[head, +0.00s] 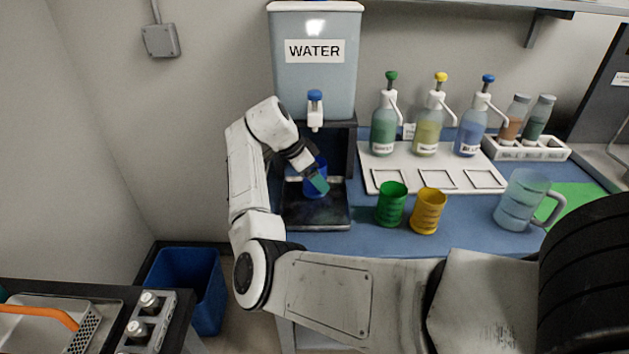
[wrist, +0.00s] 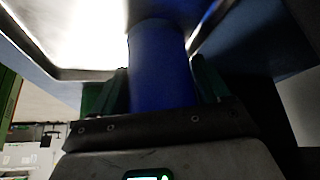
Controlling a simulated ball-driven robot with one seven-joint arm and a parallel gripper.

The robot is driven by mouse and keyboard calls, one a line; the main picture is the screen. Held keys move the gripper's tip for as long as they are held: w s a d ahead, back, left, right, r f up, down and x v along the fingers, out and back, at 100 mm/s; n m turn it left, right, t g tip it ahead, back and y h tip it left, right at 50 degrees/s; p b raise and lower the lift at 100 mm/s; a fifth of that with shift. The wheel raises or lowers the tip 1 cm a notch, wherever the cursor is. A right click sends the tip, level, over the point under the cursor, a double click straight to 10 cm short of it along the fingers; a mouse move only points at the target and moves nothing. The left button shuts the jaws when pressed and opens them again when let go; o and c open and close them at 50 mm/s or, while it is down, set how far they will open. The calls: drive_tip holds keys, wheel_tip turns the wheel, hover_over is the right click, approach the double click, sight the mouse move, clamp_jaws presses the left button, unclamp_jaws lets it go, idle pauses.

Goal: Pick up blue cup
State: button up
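The blue cup (head: 310,189) stands in the water dispenser's bay, on or just above its dark base; I cannot tell which. It is partly hidden by my gripper (head: 317,182), which reaches into the bay from the left. In the wrist view the blue cup (wrist: 158,65) lies between the two green fingers of my gripper (wrist: 160,85), one on each side and close to its wall. I cannot tell whether the fingers press on it or stand just clear.
The water dispenser (head: 316,75) has its tap (head: 315,110) above the cup. A green cup (head: 391,204) and a yellow cup (head: 428,211) stand to the right, before a white tray (head: 375,160) of pump bottles. A clear pitcher (head: 520,198) stands farther right.

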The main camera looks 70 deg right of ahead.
drive_tip(key=c, duration=0.9)
drive_tip(key=shift+r, duration=0.25)
